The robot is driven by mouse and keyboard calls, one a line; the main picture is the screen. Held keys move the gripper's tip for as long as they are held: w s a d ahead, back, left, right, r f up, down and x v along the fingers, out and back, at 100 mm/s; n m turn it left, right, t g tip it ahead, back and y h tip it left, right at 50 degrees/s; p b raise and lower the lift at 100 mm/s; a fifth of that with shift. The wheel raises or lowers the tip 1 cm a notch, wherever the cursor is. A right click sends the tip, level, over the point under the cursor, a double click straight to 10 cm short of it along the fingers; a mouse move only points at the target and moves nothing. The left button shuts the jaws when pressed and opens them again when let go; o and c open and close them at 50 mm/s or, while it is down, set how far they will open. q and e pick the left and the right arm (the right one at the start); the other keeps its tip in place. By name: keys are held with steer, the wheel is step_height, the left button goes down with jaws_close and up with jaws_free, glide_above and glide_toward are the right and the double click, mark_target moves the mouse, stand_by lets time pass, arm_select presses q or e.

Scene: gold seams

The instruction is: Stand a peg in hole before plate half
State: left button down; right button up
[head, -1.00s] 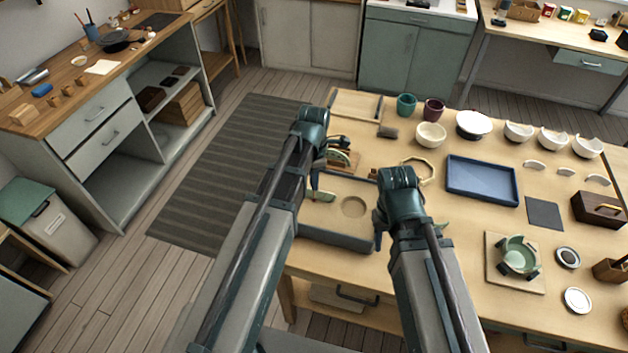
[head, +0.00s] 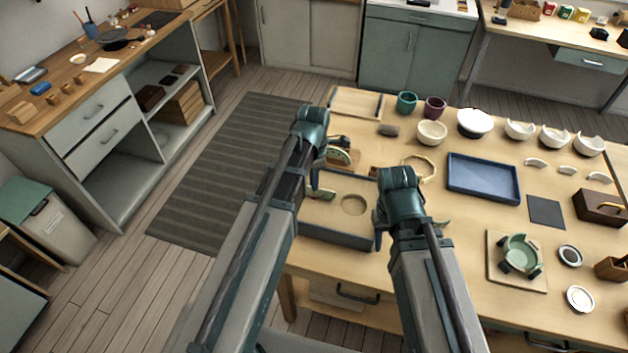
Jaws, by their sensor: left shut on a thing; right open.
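A sand-coloured tray with a dark grey rim (head: 338,236) stands at the left of the table, with a round hollow (head: 354,204) in its surface. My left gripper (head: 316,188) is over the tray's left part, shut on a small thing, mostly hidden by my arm. A small pale green piece (head: 325,194) shows at its fingertips; I cannot tell whether it is the peg or a plate half. My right gripper (head: 378,228) is open at the tray's right edge, its fingers partly hidden by my arm. A green piece (head: 440,222) shows just right of my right wrist.
A blue tray (head: 483,198), a cream ring (head: 428,166), bowls (head: 432,131) and cups (head: 407,102) stand behind and to the right. A clamped green bowl (head: 519,254) sits on a board at the right. A tape-like tool (head: 341,157) stands behind the tray.

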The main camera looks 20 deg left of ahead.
arm_select(q)
steer(key=shift+f+b, duration=0.8)
steer(key=shift+f, duration=0.05)
stand_by(1.2)
stand_by(0.6)
steer(key=shift+c, duration=2.2)
jaws_free()
steer(key=shift+r, duration=0.25)
steer(key=shift+r+p, duration=2.85)
steer(key=shift+p, duration=0.25)
